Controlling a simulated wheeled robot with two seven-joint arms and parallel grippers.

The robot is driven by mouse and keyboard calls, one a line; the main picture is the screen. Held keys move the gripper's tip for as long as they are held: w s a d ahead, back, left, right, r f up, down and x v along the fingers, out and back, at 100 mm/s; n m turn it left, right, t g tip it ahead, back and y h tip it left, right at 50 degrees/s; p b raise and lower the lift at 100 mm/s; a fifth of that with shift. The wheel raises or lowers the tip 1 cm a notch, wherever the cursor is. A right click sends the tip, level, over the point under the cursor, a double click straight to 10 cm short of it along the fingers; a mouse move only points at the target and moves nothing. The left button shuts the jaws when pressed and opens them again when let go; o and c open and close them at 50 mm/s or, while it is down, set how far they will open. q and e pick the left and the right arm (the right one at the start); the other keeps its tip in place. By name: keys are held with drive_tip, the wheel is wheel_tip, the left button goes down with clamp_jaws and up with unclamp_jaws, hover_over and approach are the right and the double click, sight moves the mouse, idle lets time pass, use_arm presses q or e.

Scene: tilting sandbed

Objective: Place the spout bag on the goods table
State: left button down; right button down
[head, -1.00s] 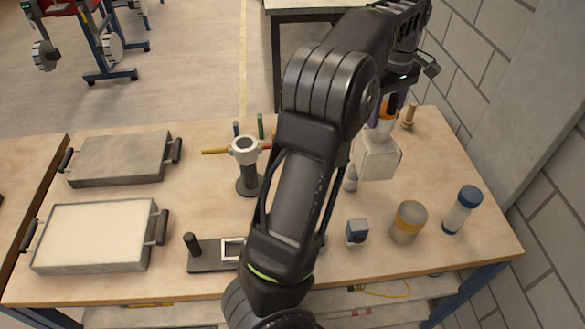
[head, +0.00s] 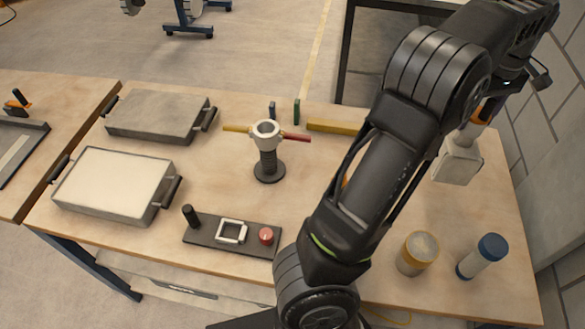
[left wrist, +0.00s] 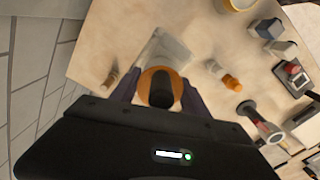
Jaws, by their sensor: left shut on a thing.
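The spout bag (head: 457,164) is a pale, boxy pouch with an orange collar and dark cap, over the right part of the wooden bench (head: 350,120). My left gripper (head: 484,108) is shut on its spout from above. In the left wrist view the orange collar and dark cap sit between the fingers (left wrist: 160,90), with the pale bag (left wrist: 165,48) beyond. I cannot tell its exact height above the bench. Which table is the goods table is not clear from the pictures. My right gripper is not in view.
A jar (head: 417,253) and a blue-capped bottle (head: 483,256) stand at the front right. A stand with a ring (head: 267,150), two trays (head: 160,115) and a dark plate (head: 205,232) are further left. A dark-framed table (head: 400,10) stands behind; a wall is at right.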

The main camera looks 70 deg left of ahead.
sight(459, 147)
use_arm(q)
drive_tip(key=shift+w, duration=0.15)
drive_tip(key=shift+f, duration=3.15)
wheel_tip(459, 147, down, 3)
drive_tip(key=shift+r+p, duration=0.1)
drive_tip(key=shift+p, duration=0.45)
drive_tip(key=shift+f, duration=0.55)
drive_tip(key=c, duration=0.6)
unclamp_jaws()
